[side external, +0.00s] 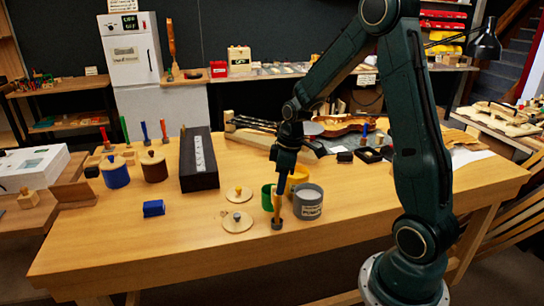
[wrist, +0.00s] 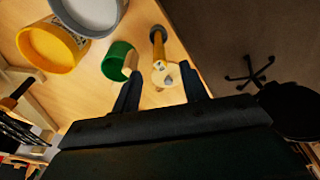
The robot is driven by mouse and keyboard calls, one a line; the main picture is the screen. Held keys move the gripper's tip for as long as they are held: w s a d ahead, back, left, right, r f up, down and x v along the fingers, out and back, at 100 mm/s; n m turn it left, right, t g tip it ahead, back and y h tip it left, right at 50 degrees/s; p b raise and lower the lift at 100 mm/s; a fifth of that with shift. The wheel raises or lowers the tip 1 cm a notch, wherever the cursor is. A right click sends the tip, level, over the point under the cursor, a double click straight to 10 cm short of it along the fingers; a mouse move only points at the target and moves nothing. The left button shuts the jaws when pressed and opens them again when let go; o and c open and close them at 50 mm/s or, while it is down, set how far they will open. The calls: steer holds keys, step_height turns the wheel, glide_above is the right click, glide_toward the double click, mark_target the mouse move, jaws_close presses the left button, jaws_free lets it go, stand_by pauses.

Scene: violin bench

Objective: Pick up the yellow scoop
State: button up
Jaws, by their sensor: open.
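My gripper (side external: 281,186) points down over the front middle of the bench, fingers apart. In the wrist view my gripper (wrist: 160,82) has a tan-yellow handled tool (wrist: 158,48) between and just beyond its fingertips; I cannot tell whether they touch. The tool has a dark end and a pale, holed near end. In the side view the tool (side external: 277,205) stands roughly upright on its dark end. I cannot tell for sure that it is the yellow scoop. A yellow pot (wrist: 48,50) with pale contents also shows in the side view (side external: 300,174), partly hidden.
A green cylinder (wrist: 117,60) stands close beside the tool. A grey pot (side external: 308,203) is to its right. Round wooden lids (side external: 237,222) lie to its left. A blue block (side external: 153,208) and a black case (side external: 198,180) are further left. The front of the bench is clear.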

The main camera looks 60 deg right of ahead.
glide_toward(276, 221)
steer(key=shift+w+d, duration=0.1)
steer(key=shift+w, duration=0.35)
steer(key=shift+f, duration=0.1)
steer(key=shift+w+f, duration=0.2)
steer(key=shift+f, duration=1)
steer(key=shift+w+f, duration=0.2)
steer(key=shift+f, duration=1.05)
jaws_close()
